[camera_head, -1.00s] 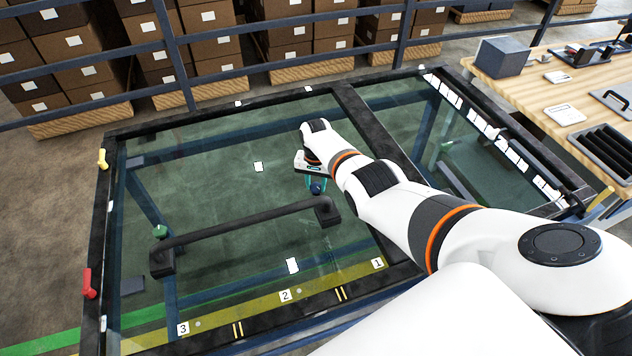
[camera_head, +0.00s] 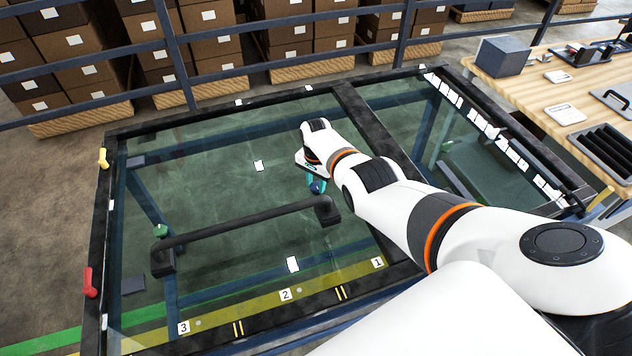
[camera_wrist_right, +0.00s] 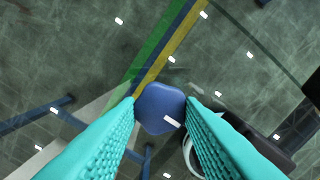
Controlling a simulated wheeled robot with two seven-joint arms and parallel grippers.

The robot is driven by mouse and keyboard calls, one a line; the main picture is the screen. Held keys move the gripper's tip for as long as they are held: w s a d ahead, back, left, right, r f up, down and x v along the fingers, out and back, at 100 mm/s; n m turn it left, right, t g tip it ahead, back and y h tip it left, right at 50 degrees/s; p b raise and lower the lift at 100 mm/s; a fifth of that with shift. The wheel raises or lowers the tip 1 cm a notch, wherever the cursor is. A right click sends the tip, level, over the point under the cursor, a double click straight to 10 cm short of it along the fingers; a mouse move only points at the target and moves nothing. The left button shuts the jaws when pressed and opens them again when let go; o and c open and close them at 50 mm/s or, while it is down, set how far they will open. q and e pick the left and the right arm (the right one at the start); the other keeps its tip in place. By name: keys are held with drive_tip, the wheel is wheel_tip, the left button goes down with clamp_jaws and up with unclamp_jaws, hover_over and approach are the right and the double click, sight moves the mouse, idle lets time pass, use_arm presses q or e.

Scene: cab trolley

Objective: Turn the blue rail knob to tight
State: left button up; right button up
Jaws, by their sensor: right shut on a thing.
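The blue rail knob (camera_head: 318,187) is at the right end of the dark rail, on the glass panel. My right gripper (camera_head: 316,181) is on it from above. In the right wrist view the knob (camera_wrist_right: 158,104) sits between the two teal fingertips of the right gripper (camera_wrist_right: 161,101), which are shut on its sides. A small white mark shows on the knob's lower right. The knob's base is hidden, and I cannot read any tight marking. My left gripper is not in view.
The dark rail (camera_head: 245,222) runs left from beside the knob, with a green knob (camera_head: 161,231) near its other end. A yellow lever (camera_head: 103,159) and a red lever (camera_head: 89,283) stand on the left frame. A wooden bench (camera_head: 540,85) is at the right.

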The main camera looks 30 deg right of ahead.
sight(316, 185)
drive_tip(key=shift+r, duration=0.1)
drive_tip(key=o, duration=1)
drive_tip(key=shift+r, duration=0.3)
wheel_tip(316, 185, up, 4)
drive_tip(key=p, duration=0.3)
drive_tip(key=shift+r, duration=0.15)
wheel_tip(316, 185, up, 7)
